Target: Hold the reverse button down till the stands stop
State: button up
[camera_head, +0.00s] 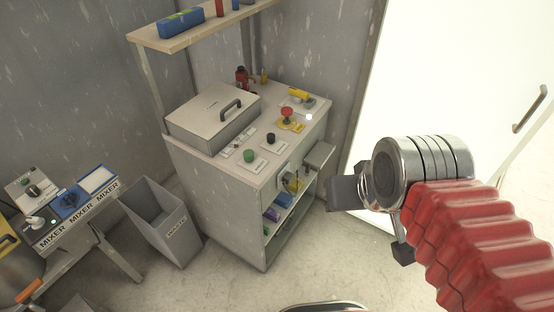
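A control cabinet (225,205) stands in the middle. Its top carries a green button (249,155), a black button (271,137) and a red mushroom button (287,112) on a yellow plate. Their labels are too small to read, so I cannot tell which is the reverse button. No turning stands are recognisable in view. My gripper (374,222) is right of the cabinet, apart from the buttons. Its two dark fingers are spread, with nothing visible between them. It is open.
A lidded box (214,120) sits on the cabinet's back left, with a yellow-handled part (300,95) at the far right. A shelf (200,32) hangs above. A grey bin (160,220) and a mixer bench (75,210) stand left. A bright white panel (440,80) is at right.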

aim_at(271, 137)
jog(key=z, duration=0.05)
jog(key=k, duration=0.15)
jog(key=u, duration=0.25)
jog(key=i, duration=1.05)
jog(key=u, duration=1.2)
jog(key=k, duration=0.5)
jog(key=u, duration=0.1)
